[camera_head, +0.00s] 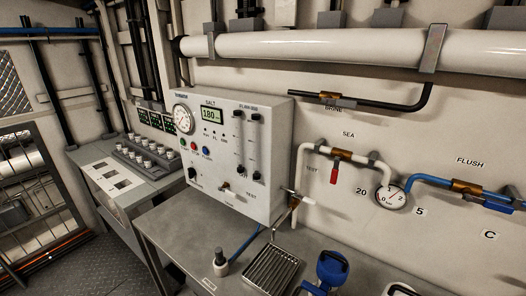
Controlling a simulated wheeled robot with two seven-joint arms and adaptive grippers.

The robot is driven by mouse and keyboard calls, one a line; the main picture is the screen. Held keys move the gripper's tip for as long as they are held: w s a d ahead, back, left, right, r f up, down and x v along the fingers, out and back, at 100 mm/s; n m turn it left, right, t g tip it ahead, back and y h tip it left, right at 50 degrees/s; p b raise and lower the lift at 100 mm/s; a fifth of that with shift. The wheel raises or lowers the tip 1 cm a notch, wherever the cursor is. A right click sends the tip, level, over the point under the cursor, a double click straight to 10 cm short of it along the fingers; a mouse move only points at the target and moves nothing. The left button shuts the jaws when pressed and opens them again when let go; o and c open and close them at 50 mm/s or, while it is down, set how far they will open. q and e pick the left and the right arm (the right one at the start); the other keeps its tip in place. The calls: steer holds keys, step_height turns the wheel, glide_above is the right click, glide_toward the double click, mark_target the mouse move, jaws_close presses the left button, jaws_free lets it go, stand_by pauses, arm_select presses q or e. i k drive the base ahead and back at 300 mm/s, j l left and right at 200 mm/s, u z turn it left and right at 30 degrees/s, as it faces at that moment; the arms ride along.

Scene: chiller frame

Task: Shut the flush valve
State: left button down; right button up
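The flush valve (467,187) is a brass body on a blue pipe at the right, below the FLUSH label (470,162) on the white wall. A blue lever (498,207) extends to the right from it, roughly along the pipe, and slopes down slightly. Its far end is close to the picture's right edge. Neither of my grippers can be made out in the head view, and nothing is seen touching the lever.
A round gauge (391,196) sits left of the flush valve. The sea valve (341,154) has a red handle (334,174) hanging down. A control box (235,150) stands on a grey bench (180,230) with a drain grate (271,270). Blue fittings (333,267) stand at the bottom.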

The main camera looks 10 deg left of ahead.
mark_target(487, 203)
steer(key=z, duration=1.25)
